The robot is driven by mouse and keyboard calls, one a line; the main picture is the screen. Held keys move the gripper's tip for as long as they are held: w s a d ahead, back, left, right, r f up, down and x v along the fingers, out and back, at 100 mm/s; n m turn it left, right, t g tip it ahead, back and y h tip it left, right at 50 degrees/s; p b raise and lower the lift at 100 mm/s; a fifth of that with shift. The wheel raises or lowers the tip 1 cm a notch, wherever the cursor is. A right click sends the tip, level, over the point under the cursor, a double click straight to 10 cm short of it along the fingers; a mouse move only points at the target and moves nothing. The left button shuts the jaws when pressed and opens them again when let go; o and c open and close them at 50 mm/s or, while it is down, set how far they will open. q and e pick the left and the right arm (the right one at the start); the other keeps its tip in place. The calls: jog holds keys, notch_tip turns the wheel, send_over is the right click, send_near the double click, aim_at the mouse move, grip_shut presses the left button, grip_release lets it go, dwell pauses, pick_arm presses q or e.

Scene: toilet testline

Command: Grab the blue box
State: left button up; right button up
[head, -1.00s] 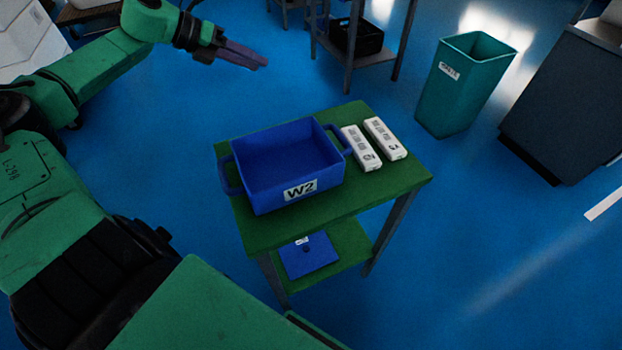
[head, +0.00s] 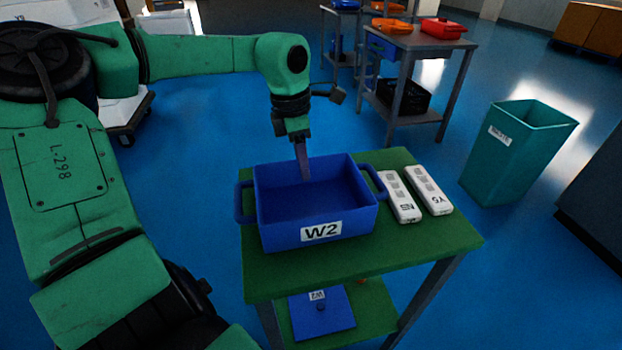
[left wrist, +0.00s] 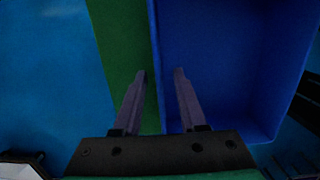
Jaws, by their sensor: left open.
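The blue box (head: 283,236) is an open tub labelled W2 with a handle at each end. It stands upright on a green-topped table (head: 400,255) and looks empty. My left gripper (head: 306,176) points down at its far wall, with a finger showing against the inside. In the left wrist view, the open fingers of my left gripper (left wrist: 160,73) lie on either side of the rim of the blue box (left wrist: 155,50). One finger is over the green tabletop and one over the interior. Nothing is gripped. My right gripper is not in view.
Two white labelled blocks (head: 401,200) lie right of the box. A blue plate (head: 322,318) lies on the lower shelf. A teal bin (head: 510,160) stands to the right. A table with orange and red trays (head: 443,29) stands behind. Blue floor between them is clear.

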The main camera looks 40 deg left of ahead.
pick_arm(q)
jog(key=shift+w+f, duration=0.2)
jog(key=shift+f, duration=1.05)
jog(key=shift+r, duration=0.1)
grip_shut()
